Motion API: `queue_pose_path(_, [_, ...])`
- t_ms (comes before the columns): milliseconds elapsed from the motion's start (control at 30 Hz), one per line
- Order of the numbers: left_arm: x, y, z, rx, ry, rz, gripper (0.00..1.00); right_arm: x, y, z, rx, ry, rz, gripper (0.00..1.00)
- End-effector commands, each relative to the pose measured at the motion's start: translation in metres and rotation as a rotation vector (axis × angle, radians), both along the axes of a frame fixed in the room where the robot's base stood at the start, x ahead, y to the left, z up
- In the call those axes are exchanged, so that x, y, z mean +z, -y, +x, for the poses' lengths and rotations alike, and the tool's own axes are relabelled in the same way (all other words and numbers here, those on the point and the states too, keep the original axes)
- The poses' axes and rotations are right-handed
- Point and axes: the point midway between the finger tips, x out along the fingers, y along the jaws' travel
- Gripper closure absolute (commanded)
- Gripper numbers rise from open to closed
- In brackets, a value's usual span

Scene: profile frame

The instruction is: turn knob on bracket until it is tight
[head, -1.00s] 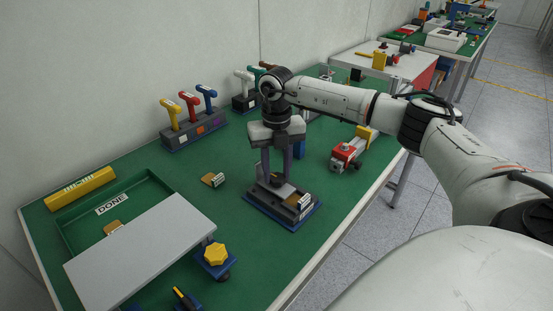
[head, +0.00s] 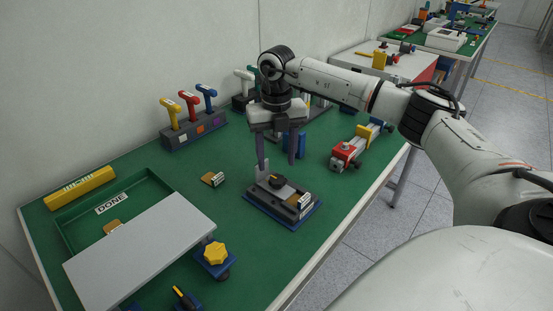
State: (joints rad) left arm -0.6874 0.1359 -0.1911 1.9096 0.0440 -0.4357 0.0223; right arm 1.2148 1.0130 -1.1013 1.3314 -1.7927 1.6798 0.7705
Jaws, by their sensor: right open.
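A dark round knob (head: 277,181) sits on a grey fixture with an upright bracket plate (head: 263,172) and a blue base (head: 290,222), in the middle of the table. A pale-labelled brown piece (head: 301,200) lies on the fixture. My right gripper (head: 277,164) points down just above the knob, its two dark fingers spread apart with nothing between them. A yellow lobed knob (head: 215,253) sits on a separate blue holder near the front edge. My left gripper is not in view.
A grey panel (head: 140,250) partly covers a green tray marked DONE (head: 68,232). A rack of coloured-handled tools (head: 192,132) stands at the wall. A red and yellow clamp-like device (head: 347,153) is to the right. A small labelled piece (head: 214,180) lies left of the fixture.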

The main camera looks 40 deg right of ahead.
Motion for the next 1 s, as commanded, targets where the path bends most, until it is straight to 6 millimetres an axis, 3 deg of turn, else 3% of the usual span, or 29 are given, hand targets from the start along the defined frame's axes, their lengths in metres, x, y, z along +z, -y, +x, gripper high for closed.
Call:
queue_pose_path(200, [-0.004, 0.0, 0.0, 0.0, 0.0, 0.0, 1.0, 0.042, 0.0, 0.0, 0.0, 0.004, 0.001, 0.49])
queue_pose_path(400, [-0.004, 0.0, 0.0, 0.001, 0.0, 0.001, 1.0, 0.062, 0.0, 0.0, -0.001, 0.001, 0.0, 0.49])
queue_pose_path(1000, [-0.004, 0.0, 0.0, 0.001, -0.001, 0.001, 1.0, 0.064, 0.0, 0.0, -0.001, 0.0, 0.0, 0.49])
